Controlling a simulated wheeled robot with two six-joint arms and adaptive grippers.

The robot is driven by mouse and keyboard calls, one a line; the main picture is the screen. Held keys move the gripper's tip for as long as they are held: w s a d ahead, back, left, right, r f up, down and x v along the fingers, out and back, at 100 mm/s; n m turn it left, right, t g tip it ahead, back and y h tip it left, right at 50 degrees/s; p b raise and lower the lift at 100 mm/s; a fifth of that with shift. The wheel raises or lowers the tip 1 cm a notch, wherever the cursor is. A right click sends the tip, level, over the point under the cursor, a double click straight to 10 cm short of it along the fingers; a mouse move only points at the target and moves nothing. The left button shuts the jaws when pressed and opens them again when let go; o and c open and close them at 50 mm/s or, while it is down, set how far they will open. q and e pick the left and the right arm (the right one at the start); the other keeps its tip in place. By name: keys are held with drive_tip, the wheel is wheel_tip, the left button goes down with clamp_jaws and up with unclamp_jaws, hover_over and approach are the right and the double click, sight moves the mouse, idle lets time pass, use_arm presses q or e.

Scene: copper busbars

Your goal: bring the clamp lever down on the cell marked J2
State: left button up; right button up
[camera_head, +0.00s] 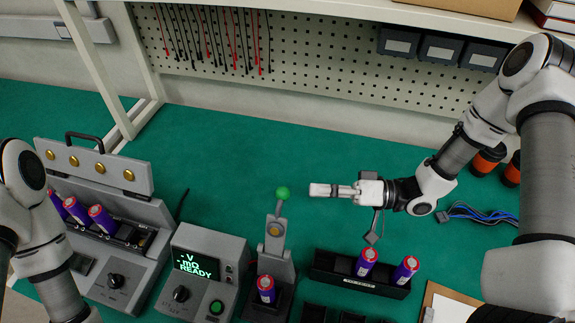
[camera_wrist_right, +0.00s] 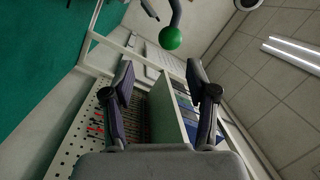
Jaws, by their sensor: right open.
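The clamp lever (camera_head: 276,222) stands raised on a grey fixture, with a green ball knob (camera_head: 283,193) on top. A purple cell with a pink end (camera_head: 266,288) stands in the fixture below it; I cannot read a J2 mark. My right gripper (camera_head: 322,190) is to the right of the knob, pointing left at it, apart from it. In the right wrist view my right gripper (camera_wrist_right: 165,88) is open and empty, with the green knob (camera_wrist_right: 170,38) beyond the fingertips. My left arm shows at the left edge, but its gripper is out of view.
A meter reading READY (camera_head: 208,262) stands left of the clamp. A grey tester (camera_head: 100,185) with several cells is farther left. A black holder (camera_head: 330,265) with two cells is at the right, near a clipboard (camera_head: 455,303).

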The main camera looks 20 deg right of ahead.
sight(284, 192)
drive_tip(key=a, duration=0.3)
drive_tip(key=a+r, duration=0.1)
drive_tip(key=shift+s+a, duration=0.3)
drive_tip(key=shift+s, duration=0.05)
drive_tip(key=shift+w+a+f+p, duration=0.15)
drive_tip(key=shift+w+a+p, duration=0.1)
drive_tip(key=shift+w+a, duration=0.4)
drive_tip(key=shift+w+a+f+p, duration=0.15)
drive_tip(key=shift+w+a+p, duration=0.05)
drive_tip(key=shift+w+a, duration=0.4)
drive_tip(key=shift+a, duration=0.25)
drive_tip(key=shift+a+r, duration=0.1)
drive_tip(key=shift+s, duration=0.15)
drive_tip(key=shift+c, duration=0.8)
clamp_jaws()
